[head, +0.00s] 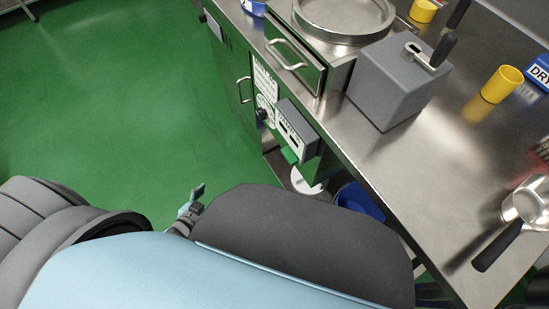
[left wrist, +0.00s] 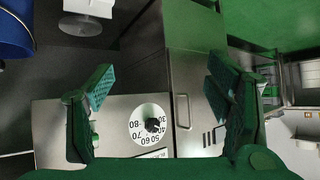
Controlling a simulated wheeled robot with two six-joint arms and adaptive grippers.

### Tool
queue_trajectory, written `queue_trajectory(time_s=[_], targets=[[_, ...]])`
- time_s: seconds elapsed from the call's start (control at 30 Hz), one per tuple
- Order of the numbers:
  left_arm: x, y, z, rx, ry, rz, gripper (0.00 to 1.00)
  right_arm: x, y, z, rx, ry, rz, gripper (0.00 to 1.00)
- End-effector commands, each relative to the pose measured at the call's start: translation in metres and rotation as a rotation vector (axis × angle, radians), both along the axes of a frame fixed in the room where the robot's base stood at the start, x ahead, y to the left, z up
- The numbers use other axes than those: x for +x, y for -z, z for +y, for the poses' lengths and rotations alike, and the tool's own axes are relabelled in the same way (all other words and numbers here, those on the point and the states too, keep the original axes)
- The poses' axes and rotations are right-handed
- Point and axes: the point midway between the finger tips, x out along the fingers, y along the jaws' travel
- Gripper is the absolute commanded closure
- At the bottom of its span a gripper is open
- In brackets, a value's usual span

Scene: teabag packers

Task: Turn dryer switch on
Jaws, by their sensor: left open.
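My left gripper (head: 193,205) shows beyond my body in the head view, apart from the counter's green front. In the left wrist view it (left wrist: 157,88) is open with nothing between its fingers. A dial with a black knob (head: 262,114) is on a white-marked panel on the counter front. The left wrist view shows this dial (left wrist: 152,125), white with numbers, low between the fingers and apart from them. A grey control box (head: 296,132) sticks out beside the dial panel. I cannot tell which part is the dryer switch or its setting. My right gripper is out of view.
A steel drawer (head: 295,55) with a handle juts from the counter front. A cabinet door (left wrist: 190,80) with a handle is beside the dial. A blue bucket (head: 359,202) stands under the counter. The green floor (head: 120,100) is clear on the left.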

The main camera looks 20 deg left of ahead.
Motion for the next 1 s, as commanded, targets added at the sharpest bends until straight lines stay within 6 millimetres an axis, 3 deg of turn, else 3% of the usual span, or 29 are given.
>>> queue_trajectory(time_s=[0.03, 0.1, 0.2, 0.37, 0.63, 0.8, 1.0], targets=[[0.035, 0.003, -0.012, -0.05, 0.103, -0.18, 0.27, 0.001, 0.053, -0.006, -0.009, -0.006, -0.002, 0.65], [0.06, -0.037, -0.042, -0.15, 0.284, -0.382, 0.27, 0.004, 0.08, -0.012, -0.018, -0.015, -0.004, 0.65], [0.059, -0.075, -0.078, -0.257, 0.5, -0.521, 0.27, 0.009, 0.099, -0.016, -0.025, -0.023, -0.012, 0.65], [0.063, -0.099, -0.103, -0.308, 0.601, -0.562, 0.27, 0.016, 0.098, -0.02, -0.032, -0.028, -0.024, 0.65], [0.119, -0.1, -0.148, -0.308, 0.593, -0.563, 0.27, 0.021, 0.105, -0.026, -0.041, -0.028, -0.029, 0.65], [0.15, -0.099, -0.174, -0.309, 0.592, -0.56, 0.27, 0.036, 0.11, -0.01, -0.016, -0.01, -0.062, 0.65], [0.164, -0.1, -0.186, -0.307, 0.592, -0.559, 0.27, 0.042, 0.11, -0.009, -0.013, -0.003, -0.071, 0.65]])
